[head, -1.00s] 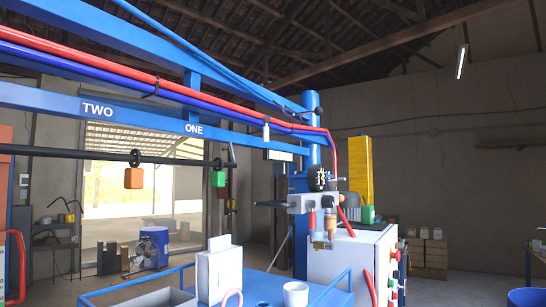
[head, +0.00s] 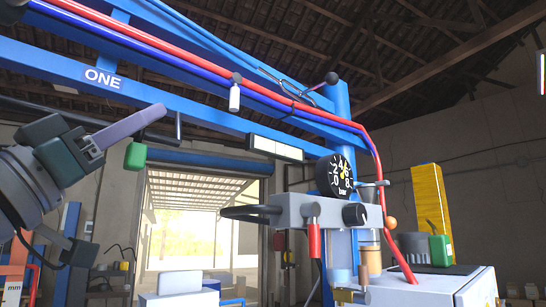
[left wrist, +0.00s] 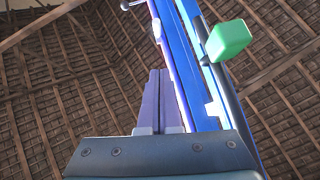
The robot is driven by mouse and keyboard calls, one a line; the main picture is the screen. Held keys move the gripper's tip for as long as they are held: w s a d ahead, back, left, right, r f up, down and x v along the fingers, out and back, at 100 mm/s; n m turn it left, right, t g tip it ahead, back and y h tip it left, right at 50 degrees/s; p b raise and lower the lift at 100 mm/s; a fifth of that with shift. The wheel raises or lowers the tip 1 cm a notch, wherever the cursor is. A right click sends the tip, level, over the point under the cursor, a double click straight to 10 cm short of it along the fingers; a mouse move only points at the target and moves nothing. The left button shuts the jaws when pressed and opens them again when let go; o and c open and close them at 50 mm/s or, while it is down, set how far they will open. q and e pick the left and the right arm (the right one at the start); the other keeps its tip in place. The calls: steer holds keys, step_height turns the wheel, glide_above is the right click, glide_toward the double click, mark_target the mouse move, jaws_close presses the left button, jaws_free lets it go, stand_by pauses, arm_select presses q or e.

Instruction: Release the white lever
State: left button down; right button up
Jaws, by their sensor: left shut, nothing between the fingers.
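A small white cylindrical handle (head: 234,98), which looks like the white lever, hangs below a dark knob by the red and blue hoses. Its mounting is too small to make out. My left gripper (head: 160,111) is raised at the left, its purple fingers pointing right. The fingers are shut and empty, apart from the white handle and to its left in the picture. My right gripper is not in view.
A green block (head: 135,156) hangs just below my left fingers. A dark rod runs behind them. A valve unit (head: 285,209) with a red lever (head: 314,238) and a pressure gauge (head: 336,175) stand at centre right. A black-knobbed lever (head: 331,78) tops the blue post.

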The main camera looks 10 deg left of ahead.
arm_select(q)
steer(key=shift+s+r, duration=0.1)
steer(key=p, duration=0.6)
glide_toward(231, 92)
step_height(231, 92, up, 4)
steer(key=shift+w+d+b, duration=0.15)
steer(key=shift+w+d, duration=0.15)
steer(key=shift+w, duration=0.35)
steer(key=shift+w+d+b, duration=0.15)
steer(key=shift+w+d, duration=0.15)
steer(key=shift+w, duration=0.3)
steer(key=shift+w+d+b, duration=0.15)
steer(key=shift+w+d, duration=0.15)
steer(key=shift+w, duration=0.35)
